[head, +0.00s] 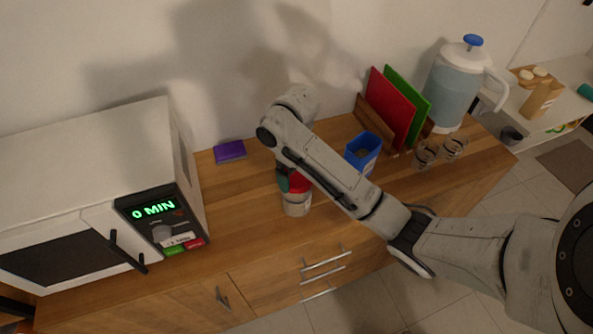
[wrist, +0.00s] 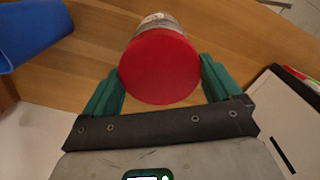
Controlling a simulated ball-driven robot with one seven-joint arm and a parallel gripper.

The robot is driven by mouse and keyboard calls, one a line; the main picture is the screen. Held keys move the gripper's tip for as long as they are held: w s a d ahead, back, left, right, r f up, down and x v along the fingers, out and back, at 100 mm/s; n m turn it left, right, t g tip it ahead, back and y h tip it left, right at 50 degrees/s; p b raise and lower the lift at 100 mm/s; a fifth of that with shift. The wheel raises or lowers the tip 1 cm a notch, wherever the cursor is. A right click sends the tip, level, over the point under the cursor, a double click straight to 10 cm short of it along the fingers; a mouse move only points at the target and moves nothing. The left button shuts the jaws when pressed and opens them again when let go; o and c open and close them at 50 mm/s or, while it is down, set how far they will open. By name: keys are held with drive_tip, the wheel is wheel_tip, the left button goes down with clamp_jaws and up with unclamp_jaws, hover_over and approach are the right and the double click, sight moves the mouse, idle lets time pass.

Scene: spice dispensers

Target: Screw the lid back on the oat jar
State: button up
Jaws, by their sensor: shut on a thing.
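The oat jar (head: 297,207) stands upright near the front edge of the wooden counter, clear-walled with pale contents. Its red lid (head: 299,183) is at the jar's mouth, partly hidden by my arm. In the wrist view the round red lid (wrist: 160,68) fills the space between my green fingers, with the jar (wrist: 162,20) showing behind it. My gripper (wrist: 160,84) is shut on the lid from above; it also shows in the head view (head: 286,182). I cannot tell whether the lid is threaded tight.
A blue open container (head: 363,152) stands right of the jar; a purple box (head: 230,152) lies behind left. A microwave (head: 160,225) stands at left. Red (head: 388,108) and green boards, a water pitcher (head: 453,85) and glasses (head: 426,154) stand at right. Counter around the jar is clear.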

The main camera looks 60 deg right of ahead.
drive_tip(key=shift+a+f, duration=0.1)
drive_tip(key=m, duration=0.9)
drive_tip(key=shift+m, duration=0.3)
drive_tip(key=o, duration=0.8)
drive_tip(key=shift+c, duration=0.2)
